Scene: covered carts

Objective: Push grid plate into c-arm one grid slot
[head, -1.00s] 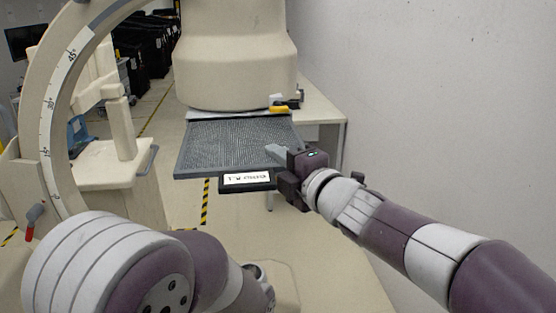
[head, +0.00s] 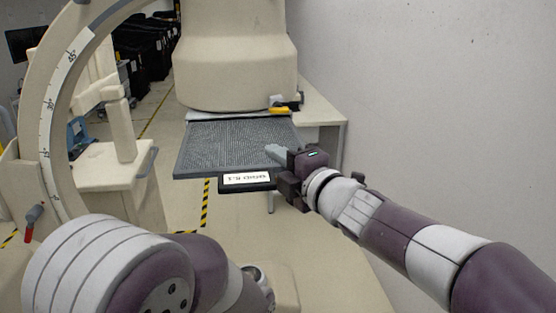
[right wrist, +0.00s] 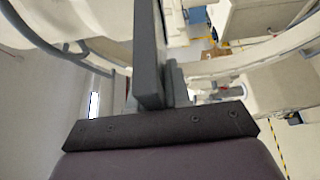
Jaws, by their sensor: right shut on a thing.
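The grid plate (head: 225,150) is a flat grey panel with a fine mesh and a dark front handle bearing a white label (head: 246,178). Its far edge meets the underside of the cream c-arm head (head: 236,75), where the slot itself is hidden. Most of the plate sticks out towards me, about level. My right gripper (head: 281,168) is shut on the plate's right front corner, by the handle. In the right wrist view the dark fingers (right wrist: 158,70) show close together, and the grip is hard to make out. My left gripper is out of view; only my left arm shows.
The curved c-arm (head: 55,110) with angle marks stands at the left. A yellow piece (head: 279,110) sits by the c-arm head's lower right. A pale table (head: 322,108) is behind it, against the white wall at the right. Black-covered carts (head: 150,45) stand far back.

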